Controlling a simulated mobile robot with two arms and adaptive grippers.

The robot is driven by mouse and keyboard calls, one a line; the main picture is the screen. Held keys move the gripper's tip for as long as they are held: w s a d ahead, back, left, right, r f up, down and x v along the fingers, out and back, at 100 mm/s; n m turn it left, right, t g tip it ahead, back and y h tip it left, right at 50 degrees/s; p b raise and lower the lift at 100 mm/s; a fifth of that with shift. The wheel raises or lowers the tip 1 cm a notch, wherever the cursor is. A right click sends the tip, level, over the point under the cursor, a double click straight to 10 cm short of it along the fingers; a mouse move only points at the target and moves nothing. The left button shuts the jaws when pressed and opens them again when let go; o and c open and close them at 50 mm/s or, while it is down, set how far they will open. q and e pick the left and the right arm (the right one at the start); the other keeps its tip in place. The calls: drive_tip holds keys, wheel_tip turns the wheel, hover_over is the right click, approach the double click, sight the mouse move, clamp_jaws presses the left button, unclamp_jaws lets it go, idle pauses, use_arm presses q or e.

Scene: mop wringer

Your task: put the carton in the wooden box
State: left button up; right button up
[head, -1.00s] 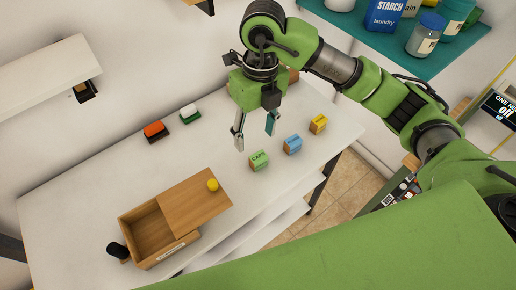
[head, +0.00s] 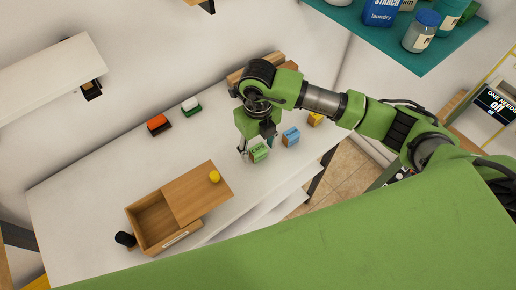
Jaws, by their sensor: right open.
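A small green carton (head: 259,153) with lettering on it stands on the white table. My right gripper (head: 257,147) points down over it, open, with one finger at its left and the other at its right. I cannot tell whether the fingers touch it. A blue carton (head: 291,137) and a yellow one (head: 315,119) stand to its right; the arm partly covers the yellow one. The wooden box (head: 154,224) is at the front left. Its lid (head: 196,192), with a yellow knob (head: 214,176), covers the right part; the left part is open and looks empty. My left gripper is out of view.
A black cylinder (head: 125,239) stands by the box's left end. A red-topped item (head: 158,124) and a white-and-green one (head: 192,107) sit near the wall. A wooden object (head: 243,74) is behind my right arm. The table (head: 120,170) is clear between the box and the wall.

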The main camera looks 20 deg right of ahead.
drive_tip(key=shift+f, duration=0.75)
drive_tip(key=c, duration=1.3)
drive_tip(key=shift+o, duration=0.2)
drive_tip(key=shift+r, duration=0.1)
